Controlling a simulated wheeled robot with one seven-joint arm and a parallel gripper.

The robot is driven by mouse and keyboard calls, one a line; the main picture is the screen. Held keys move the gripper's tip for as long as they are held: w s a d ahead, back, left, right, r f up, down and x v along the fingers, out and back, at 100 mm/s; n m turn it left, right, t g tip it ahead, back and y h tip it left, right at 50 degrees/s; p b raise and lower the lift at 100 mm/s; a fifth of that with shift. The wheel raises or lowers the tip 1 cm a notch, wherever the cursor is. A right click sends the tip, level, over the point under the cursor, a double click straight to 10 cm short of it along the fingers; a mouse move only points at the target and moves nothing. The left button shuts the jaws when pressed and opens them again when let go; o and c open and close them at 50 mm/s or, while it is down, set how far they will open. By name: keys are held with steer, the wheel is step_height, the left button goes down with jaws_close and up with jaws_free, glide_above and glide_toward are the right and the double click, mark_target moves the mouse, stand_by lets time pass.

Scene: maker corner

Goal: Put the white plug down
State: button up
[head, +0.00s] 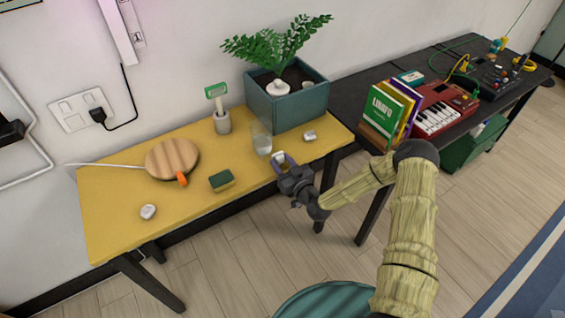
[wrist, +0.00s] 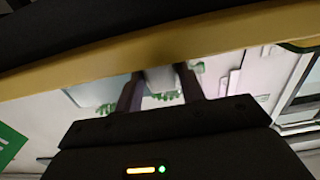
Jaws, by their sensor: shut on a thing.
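My gripper (head: 284,163) is shut on a small white plug (head: 279,157) at the front edge of the yellow table (head: 115,231), right of its middle. I cannot tell whether the plug touches the table top. In the wrist view, the plug (wrist: 160,77) shows as a pale piece between the two dark fingers of my gripper (wrist: 160,88), partly hidden by them. Two other small white things lie on the table: one (head: 148,211) at the front left, one (head: 310,136) at the right.
A clear glass (head: 261,140) stands just behind my gripper. A green and yellow sponge (head: 221,180) lies left of it. A round wooden board (head: 171,158), a grey cup with a brush (head: 222,122) and a teal planter (head: 290,105) stand farther back. The table's front left is mostly bare.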

steer(key=shift+f, duration=0.15)
steer(key=o, duration=1.3)
steer(key=shift+r, duration=0.2)
steer(key=b+v, duration=0.2)
steer(key=v, duration=1)
